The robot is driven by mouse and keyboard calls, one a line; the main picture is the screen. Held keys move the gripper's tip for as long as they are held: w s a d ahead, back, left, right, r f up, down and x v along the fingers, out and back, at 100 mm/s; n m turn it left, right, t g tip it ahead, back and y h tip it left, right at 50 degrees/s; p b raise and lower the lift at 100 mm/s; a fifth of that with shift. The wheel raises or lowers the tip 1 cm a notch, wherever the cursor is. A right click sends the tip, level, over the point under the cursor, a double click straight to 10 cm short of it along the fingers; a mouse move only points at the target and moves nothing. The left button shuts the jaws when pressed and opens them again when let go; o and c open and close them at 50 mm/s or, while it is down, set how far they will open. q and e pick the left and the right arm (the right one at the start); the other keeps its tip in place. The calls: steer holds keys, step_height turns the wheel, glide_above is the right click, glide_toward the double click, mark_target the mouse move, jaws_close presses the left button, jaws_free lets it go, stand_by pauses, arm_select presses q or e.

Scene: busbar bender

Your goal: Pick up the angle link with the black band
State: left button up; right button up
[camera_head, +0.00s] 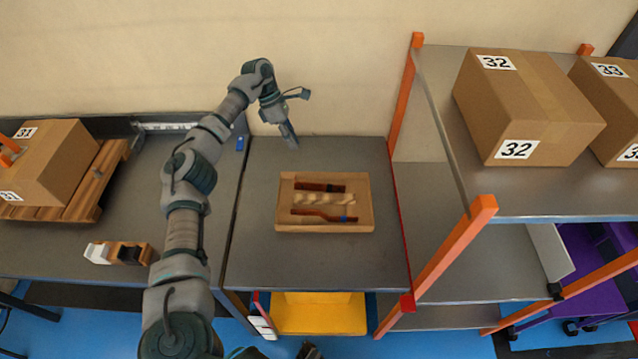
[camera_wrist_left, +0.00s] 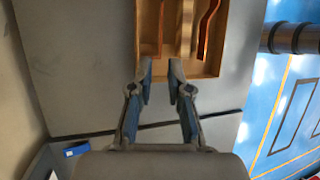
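The reddish-brown angle link with the black band (camera_head: 312,187) lies along the far side of a shallow wooden tray (camera_head: 284,224) on the grey table. A second, bent link with a blue band (camera_head: 318,216) lies along the near side. My left gripper (camera_head: 291,140) is above the table, left of and beyond the tray. In the left wrist view, the left gripper (camera_wrist_left: 161,70) is open and empty. Its fingertips point toward the tray's edge, near the end of one link (camera_wrist_left: 160,28); no band shows there. A dark part at the head view's bottom edge may be my right gripper.
A pale wooden divider (camera_head: 325,199) lies between the links. An orange-posted rack (camera_head: 439,259) with boxes (camera_head: 530,105) stands right of the table. The left table holds a box on a pallet (camera_head: 92,190). The grey tabletop around the tray is clear.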

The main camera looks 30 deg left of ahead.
arm_select(q)
glide_toward(320, 192)
steer(key=x, duration=0.6)
steer(key=shift+f+b, duration=0.1)
steer(key=shift+b, duration=0.25)
steer(key=shift+d, duration=0.1)
arm_select(e)
step_height(320, 192, up, 2)
steer(key=shift+d+r, duration=0.1)
steer(key=shift+d, duration=0.05)
arm_select(q)
jaws_close()
arm_select(e)
steer(key=shift+s, duration=0.25)
